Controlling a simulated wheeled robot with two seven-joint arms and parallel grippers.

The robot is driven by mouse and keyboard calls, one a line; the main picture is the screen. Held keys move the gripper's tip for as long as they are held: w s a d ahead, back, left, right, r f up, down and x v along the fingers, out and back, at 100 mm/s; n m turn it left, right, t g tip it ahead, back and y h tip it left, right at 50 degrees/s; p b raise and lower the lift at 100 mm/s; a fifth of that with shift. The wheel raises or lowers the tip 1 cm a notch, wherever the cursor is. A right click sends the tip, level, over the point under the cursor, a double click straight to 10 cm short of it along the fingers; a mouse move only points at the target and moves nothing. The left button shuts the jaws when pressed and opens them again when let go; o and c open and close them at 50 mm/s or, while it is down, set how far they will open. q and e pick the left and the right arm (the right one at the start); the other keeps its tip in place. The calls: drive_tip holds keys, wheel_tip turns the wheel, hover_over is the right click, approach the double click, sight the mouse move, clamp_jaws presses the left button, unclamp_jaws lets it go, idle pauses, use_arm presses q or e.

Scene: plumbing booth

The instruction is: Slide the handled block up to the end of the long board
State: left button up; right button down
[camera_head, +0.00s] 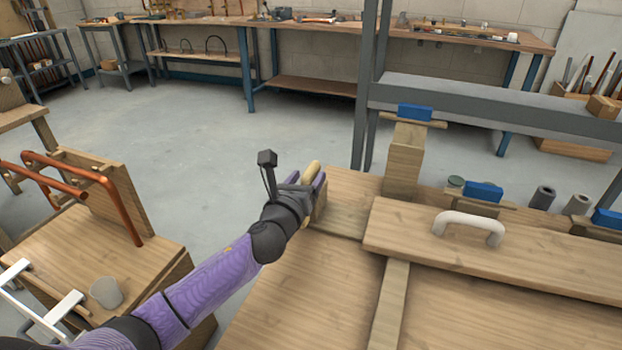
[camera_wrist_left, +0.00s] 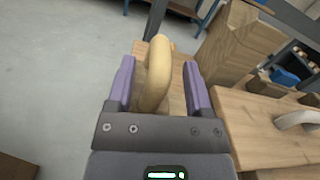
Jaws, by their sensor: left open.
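The handled block (camera_head: 320,208) is a wooden block at the left end of the bench top, mostly hidden behind my left gripper. Its rounded pale wooden handle (camera_wrist_left: 157,85) stands up between my finger pads in the left wrist view. My left gripper (camera_head: 308,185) is open, with one purple finger on each side of the handle; I cannot tell whether either touches it. The long board (camera_head: 520,256) lies to the right and has a white loop handle (camera_head: 468,228). A gap separates the block from the board's left end. My right gripper is not in view.
A wooden post (camera_head: 403,160) stands behind the gap, close to my left gripper. Blue-topped clamps (camera_head: 482,192) and grey pipe pieces (camera_head: 543,197) line the bench's back. A side table (camera_head: 110,250) with copper pipes is at left. Open floor lies behind my arm.

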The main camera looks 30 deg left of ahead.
use_arm(q)
drive_tip(key=shift+x, duration=0.9)
clamp_jaws()
idle(0.8)
